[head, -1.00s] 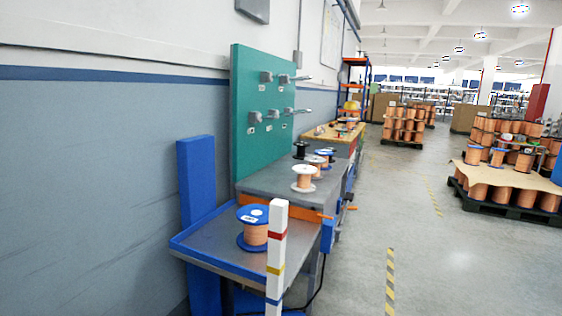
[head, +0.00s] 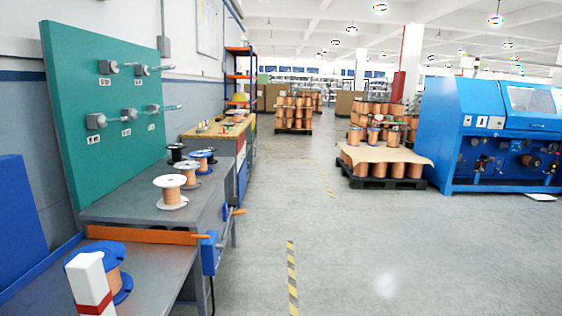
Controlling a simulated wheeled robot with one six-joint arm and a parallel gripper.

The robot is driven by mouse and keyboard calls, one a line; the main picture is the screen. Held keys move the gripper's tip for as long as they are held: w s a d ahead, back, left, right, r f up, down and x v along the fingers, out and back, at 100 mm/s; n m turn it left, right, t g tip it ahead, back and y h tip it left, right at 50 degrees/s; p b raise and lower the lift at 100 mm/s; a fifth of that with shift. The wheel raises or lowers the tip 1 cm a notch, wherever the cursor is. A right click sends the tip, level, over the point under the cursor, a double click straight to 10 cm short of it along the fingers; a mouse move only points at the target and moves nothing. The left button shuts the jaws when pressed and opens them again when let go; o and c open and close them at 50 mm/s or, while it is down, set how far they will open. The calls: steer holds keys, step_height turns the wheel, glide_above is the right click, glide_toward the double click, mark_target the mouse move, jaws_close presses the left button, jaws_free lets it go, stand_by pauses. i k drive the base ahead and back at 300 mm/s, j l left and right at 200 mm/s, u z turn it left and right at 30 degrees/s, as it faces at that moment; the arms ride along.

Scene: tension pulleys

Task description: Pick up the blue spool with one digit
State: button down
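A blue-flanged spool of copper wire (head: 113,279) stands upright on the lower grey tray at the bottom left. A smaller blue-flanged spool (head: 202,154) stands on the higher grey bench, behind white spools. A blue-topped spool (head: 374,134) also shows on the far pallet at the right. Labels on these are too small to read.
White spools (head: 171,191) and a black spool (head: 176,153) stand on the bench (head: 135,207) below a green pegboard (head: 75,100). A blue machine (head: 450,115) stands right. The floor aisle (head: 340,260) is clear.

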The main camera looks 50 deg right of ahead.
mark_target(200, 156)
steer(key=z, duration=0.9)
steer(key=i+l+u, duration=0.2)
steer(key=i+l, duration=0.3)
steer(key=i, duration=0.3)
steer(key=i+l+u, duration=0.2)
steer(key=i+l, duration=0.45)
steer(key=i+l+u, duration=0.2)
steer(key=i+l, duration=0.6)
steer(key=i+l+u, duration=0.2)
steer(key=i+l, duration=0.5)
steer(key=l, duration=0.15)
steer(key=u, duration=3.4)
